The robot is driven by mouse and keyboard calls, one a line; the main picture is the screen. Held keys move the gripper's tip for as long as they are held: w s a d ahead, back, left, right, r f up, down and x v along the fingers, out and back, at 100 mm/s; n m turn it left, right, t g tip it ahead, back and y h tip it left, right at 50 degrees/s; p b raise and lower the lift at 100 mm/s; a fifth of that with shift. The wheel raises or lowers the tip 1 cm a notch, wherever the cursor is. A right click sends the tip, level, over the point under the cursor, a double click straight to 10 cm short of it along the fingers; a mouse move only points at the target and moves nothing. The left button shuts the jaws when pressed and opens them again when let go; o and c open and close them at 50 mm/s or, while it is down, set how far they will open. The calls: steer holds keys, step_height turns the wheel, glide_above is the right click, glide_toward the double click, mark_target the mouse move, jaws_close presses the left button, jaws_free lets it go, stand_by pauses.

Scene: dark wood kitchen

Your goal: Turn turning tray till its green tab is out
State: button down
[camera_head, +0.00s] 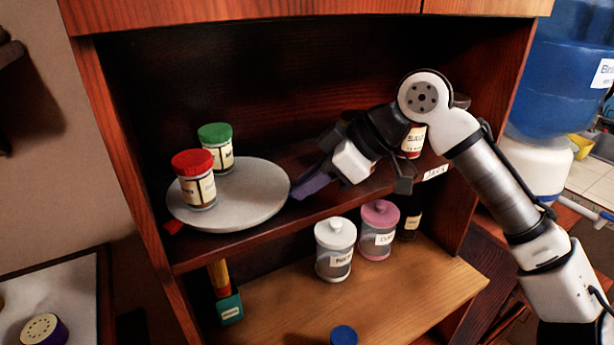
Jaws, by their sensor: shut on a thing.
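The turning tray (256,205) is a grey round disc on the upper shelf at the left. A red-lidded jar (195,178) and a green-lidded jar (216,146) stand upright on its left part. A red tab (173,227) shows at its front left edge. A flat purple piece (311,186), seemingly another tab, sticks out at its right edge. My gripper (328,176) is at this purple piece and appears shut on it; the fingertips are partly hidden. No green tab shows; the tray's back edge is partly hidden by the jars.
A labelled jar (412,141) stands behind my arm on the upper shelf. Below are a white-lidded jar (335,249), a pink-lidded jar (379,231) and a teal-labelled item (230,308). The cabinet's left side wall (136,170) is close to the tray.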

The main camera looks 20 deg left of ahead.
steer(key=c, duration=1.3)
jaws_free()
steer(key=shift+o, duration=0.2)
steer(key=s+b+v, duration=0.1)
steer(key=b+v, duration=0.1)
steer(key=v, duration=1.1)
steer(key=shift+w+d+r+b, duration=0.25)
steer(key=shift+w+r+b, duration=0.1)
steer(key=shift+w, duration=0.1)
steer(key=shift+c, duration=0.3)
